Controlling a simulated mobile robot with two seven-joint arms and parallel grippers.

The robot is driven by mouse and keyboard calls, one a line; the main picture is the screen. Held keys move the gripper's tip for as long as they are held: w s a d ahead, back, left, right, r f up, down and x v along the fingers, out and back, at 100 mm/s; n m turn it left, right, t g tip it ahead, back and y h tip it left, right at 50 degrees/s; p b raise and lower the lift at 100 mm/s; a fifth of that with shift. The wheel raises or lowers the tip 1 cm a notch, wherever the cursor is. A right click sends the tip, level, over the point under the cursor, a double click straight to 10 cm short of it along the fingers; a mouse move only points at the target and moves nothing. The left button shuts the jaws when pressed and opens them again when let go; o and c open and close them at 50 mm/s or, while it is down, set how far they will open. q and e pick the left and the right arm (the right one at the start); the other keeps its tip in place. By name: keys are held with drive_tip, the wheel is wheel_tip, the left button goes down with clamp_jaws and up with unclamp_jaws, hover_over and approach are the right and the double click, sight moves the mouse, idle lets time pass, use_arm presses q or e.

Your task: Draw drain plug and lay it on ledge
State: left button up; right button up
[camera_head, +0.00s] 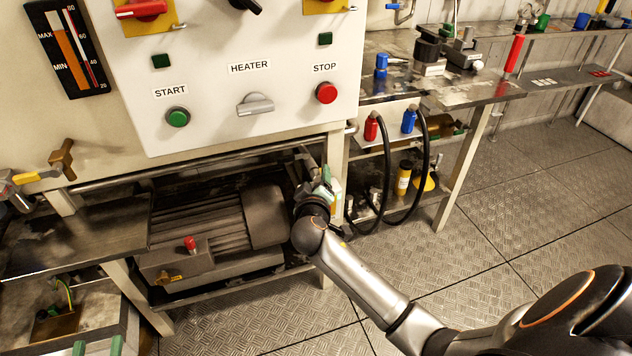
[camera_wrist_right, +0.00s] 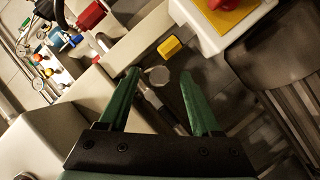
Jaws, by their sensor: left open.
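My right gripper (camera_head: 327,183) reaches in beside the machine's lower right corner post, partly hidden by its own wrist. In the right wrist view its two green fingers (camera_wrist_right: 159,78) are apart. A round grey disc-like end (camera_wrist_right: 157,76) shows between the fingertips, with no clear contact; I cannot tell whether it is the drain plug. A red knob (camera_head: 190,243) stands on the motor's box below the panel. My left gripper (camera_head: 98,346) shows only its two separated green fingertips at the bottom left edge. I cannot single out the ledge with certainty.
A yellow block (camera_wrist_right: 170,47) sits just beyond the right fingers. The grey motor (camera_head: 215,222) fills the bay under the white control panel (camera_head: 225,125). A dark shelf (camera_head: 75,235) stands at left. Black hoses (camera_head: 428,170) hang right of my right gripper. The floor at right is open.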

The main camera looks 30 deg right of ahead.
clamp_jaws()
drive_tip(key=c, duration=0.6)
unclamp_jaws()
drive_tip(key=shift+c, duration=0.2)
clamp_jaws()
drive_tip(key=shift+s+f, duration=0.1)
drive_tip(key=shift+s+a, duration=0.1)
drive_tip(key=shift+s+a+p, duration=0.1)
drive_tip(key=shift+s+p, duration=0.25)
drive_tip(key=shift+s, duration=0.25)
use_arm(q)
drive_tip(key=s+f+g, duration=0.2)
drive_tip(key=f, duration=0.4)
drive_tip(key=s+f+n+g+y+p, duration=0.1)
drive_tip(key=s+f+g, duration=0.1)
drive_tip(key=f, duration=0.4)
drive_tip(key=shift+f+n+g+y, duration=0.15)
drive_tip(key=shift+n+g+y, duration=0.15)
drive_tip(key=shift+g, duration=0.5)
use_arm(e)
drive_tip(key=shift+s+a, duration=0.2)
drive_tip(key=shift+s, duration=0.55)
drive_tip(key=shift+s+a, duration=0.15)
drive_tip(key=shift+s, duration=0.55)
drive_tip(key=shift+s+a, duration=0.2)
drive_tip(key=shift+s, duration=0.55)
